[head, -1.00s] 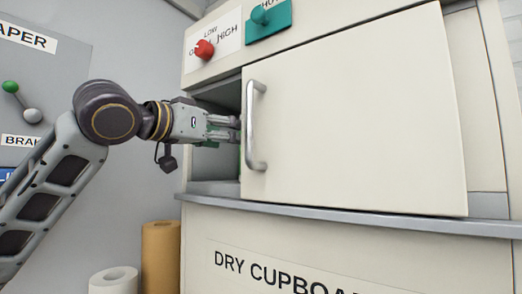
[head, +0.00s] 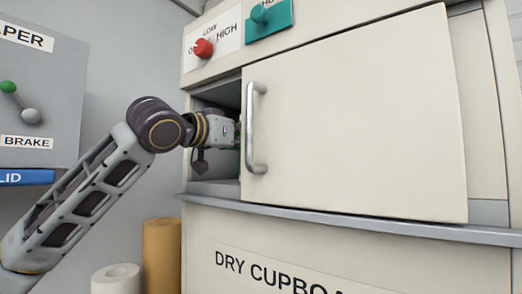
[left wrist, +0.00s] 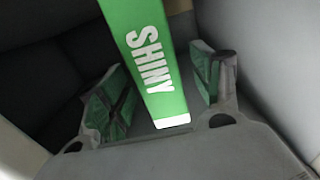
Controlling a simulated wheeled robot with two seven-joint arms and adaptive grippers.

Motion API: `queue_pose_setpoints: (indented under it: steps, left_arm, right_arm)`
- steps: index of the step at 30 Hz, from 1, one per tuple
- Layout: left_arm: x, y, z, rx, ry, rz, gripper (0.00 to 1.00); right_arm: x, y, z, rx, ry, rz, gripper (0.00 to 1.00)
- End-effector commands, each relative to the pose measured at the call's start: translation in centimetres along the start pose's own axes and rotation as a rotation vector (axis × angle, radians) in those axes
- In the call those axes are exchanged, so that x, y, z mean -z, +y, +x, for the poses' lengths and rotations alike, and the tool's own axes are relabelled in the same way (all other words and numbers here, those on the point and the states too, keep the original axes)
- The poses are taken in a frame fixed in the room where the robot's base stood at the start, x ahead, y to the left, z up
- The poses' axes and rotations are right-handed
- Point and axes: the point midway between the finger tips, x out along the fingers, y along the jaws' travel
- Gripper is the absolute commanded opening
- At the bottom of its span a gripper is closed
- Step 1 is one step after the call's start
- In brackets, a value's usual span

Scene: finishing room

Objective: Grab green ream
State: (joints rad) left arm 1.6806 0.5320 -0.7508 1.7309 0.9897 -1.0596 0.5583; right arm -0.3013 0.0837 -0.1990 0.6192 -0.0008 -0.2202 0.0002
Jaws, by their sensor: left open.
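The green ream (left wrist: 152,60), with white "SHINY" lettering, stands inside the cupboard in the left wrist view. My left gripper (left wrist: 158,100) is open, with one finger on each side of the ream's near end. A gap shows between each finger and the ream, and I cannot tell whether the palm touches it. In the head view my left arm reaches into the opening of the dry cupboard (head: 216,180), and its fingers are hidden behind the door (head: 355,120). The ream is hidden there too. My right gripper is not in view.
The sliding door with its metal handle (head: 255,128) stands just right of my left wrist. A ledge (head: 350,222) runs below the opening. A red knob (head: 203,48) and a teal switch (head: 268,16) sit above. Brown (head: 162,258) and white (head: 116,279) rolls stand below left.

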Motion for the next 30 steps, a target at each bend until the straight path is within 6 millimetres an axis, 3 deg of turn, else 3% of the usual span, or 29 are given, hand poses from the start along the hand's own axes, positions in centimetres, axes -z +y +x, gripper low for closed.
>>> queue_pose_setpoints:
  steps: [18, 30]
  left_arm:
    - [-0.2, 0.1, 5.0, 0.000, 0.000, -0.001, 0.65]
    - [-0.4, 0.1, 5.2, 0.000, -0.001, -0.001, 0.65]
  right_arm:
    - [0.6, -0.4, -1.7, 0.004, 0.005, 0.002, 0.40]
    - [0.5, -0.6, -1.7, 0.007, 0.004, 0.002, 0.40]
